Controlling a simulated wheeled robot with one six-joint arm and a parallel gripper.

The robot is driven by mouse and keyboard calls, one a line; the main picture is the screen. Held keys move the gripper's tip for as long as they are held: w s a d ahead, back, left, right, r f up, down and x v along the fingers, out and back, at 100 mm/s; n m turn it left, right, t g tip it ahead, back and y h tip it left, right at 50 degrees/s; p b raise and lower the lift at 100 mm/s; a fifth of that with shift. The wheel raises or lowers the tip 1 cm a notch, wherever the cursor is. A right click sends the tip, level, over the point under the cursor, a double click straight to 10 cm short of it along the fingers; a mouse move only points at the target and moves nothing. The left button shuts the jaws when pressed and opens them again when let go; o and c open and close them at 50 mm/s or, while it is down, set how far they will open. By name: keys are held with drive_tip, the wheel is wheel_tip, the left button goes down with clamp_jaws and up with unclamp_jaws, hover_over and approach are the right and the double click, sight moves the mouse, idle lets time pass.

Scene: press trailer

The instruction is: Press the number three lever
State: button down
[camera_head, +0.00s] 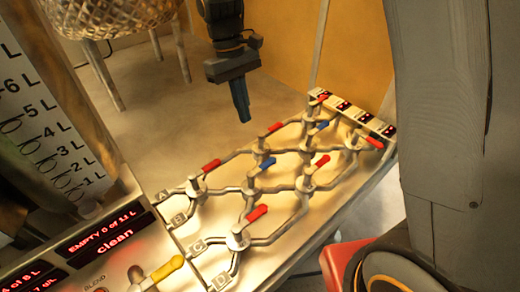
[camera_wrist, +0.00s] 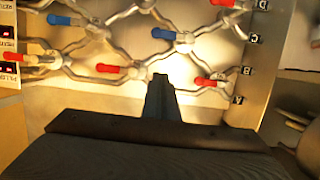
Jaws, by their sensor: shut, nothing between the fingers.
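A pipe network carries several valve levers with red or blue handles. Red handles include the near-left one (camera_head: 212,165), the front one (camera_head: 257,212), the back one (camera_head: 276,126) and the right one (camera_head: 322,159). Blue handles are in the middle (camera_head: 266,163) and farther right (camera_head: 321,125). I cannot read which lever is number three. My gripper (camera_head: 243,118) is shut and empty, pointing down above the metal top behind the pipes. In the wrist view its tips (camera_wrist: 160,77) show between two red handles (camera_wrist: 110,68) (camera_wrist: 208,82), just below a blue handle (camera_wrist: 163,34).
Letter plates A to D (camera_head: 196,246) mark the near pipe ends. Small displays (camera_head: 343,104) line the far ends. A yellow-handled lever (camera_head: 167,267) and red-lit panel (camera_head: 100,230) are front left. A glass vessel (camera_head: 108,14) stands on legs behind. The metal top (camera_head: 150,130) is clear behind the pipes.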

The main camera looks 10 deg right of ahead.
sight(261, 168)
drive_tip(key=s+d+f+p, duration=0.1)
drive_tip(key=f, duration=0.2)
drive_tip(key=s+d+f+p, duration=0.1)
drive_tip(key=s+f, duration=0.1)
drive_tip(key=f, duration=0.1)
drive_tip(key=s+d+f+p, duration=0.1)
drive_tip(key=f+p, duration=0.1)
drive_tip(key=f, duration=0.1)
drive_tip(key=shift+s+f, duration=0.15)
drive_tip(key=shift+f, duration=0.05)
drive_tip(key=shift+s+d+f+p, duration=0.15)
drive_tip(key=shift+s+d+p, duration=0.2)
drive_tip(key=shift+s, duration=0.2)
